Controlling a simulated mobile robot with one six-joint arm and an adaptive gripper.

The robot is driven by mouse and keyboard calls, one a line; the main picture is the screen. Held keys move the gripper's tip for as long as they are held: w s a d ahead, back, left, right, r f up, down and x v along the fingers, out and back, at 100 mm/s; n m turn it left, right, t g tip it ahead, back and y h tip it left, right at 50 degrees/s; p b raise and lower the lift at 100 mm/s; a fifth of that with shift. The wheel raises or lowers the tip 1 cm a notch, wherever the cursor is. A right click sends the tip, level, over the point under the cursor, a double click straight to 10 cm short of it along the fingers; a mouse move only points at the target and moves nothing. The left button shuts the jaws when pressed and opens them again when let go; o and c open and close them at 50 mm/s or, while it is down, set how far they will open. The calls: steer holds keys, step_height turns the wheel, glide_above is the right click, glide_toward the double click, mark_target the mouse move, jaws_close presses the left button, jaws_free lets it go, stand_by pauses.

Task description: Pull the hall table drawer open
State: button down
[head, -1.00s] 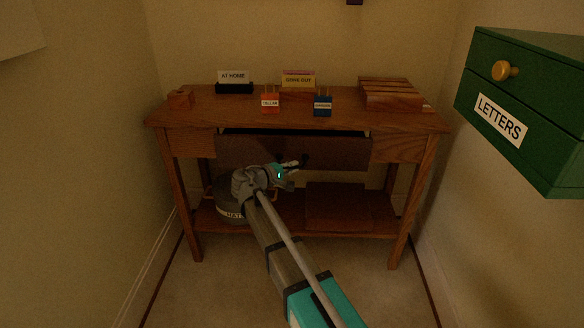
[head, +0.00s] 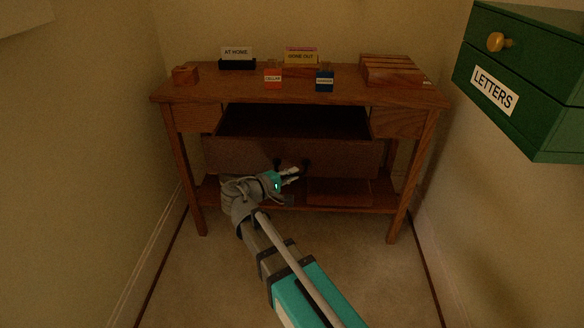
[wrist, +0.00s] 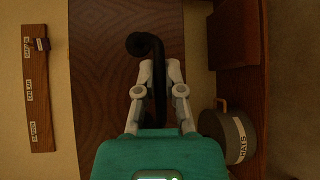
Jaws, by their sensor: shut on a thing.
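The hall table (head: 300,92) is brown wood. Its middle drawer (head: 235,156) stands well out from the frame, with its dark inside showing from above in the head view. The drawer front also shows in the wrist view (wrist: 98,70). My gripper (head: 294,176) is at the drawer front, near its middle. In the wrist view my gripper (wrist: 160,75) is shut on the dark curved drawer handle (wrist: 143,45), whose bar runs between the fingers. One end of the handle also shows in the head view (head: 306,164).
On the tabletop stand an AT HOME sign (head: 237,58), a GONE OUT sign (head: 300,57), a red tag block (head: 273,79), a blue one (head: 324,81) and a slatted wooden rack (head: 391,70). A green LETTERS box (head: 530,90) juts from the right wall. A HATS box (wrist: 228,130) sits on the lower shelf.

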steer(key=shift+s, duration=0.15)
steer(key=c, duration=0.7)
jaws_free()
steer(key=shift+s, duration=0.1)
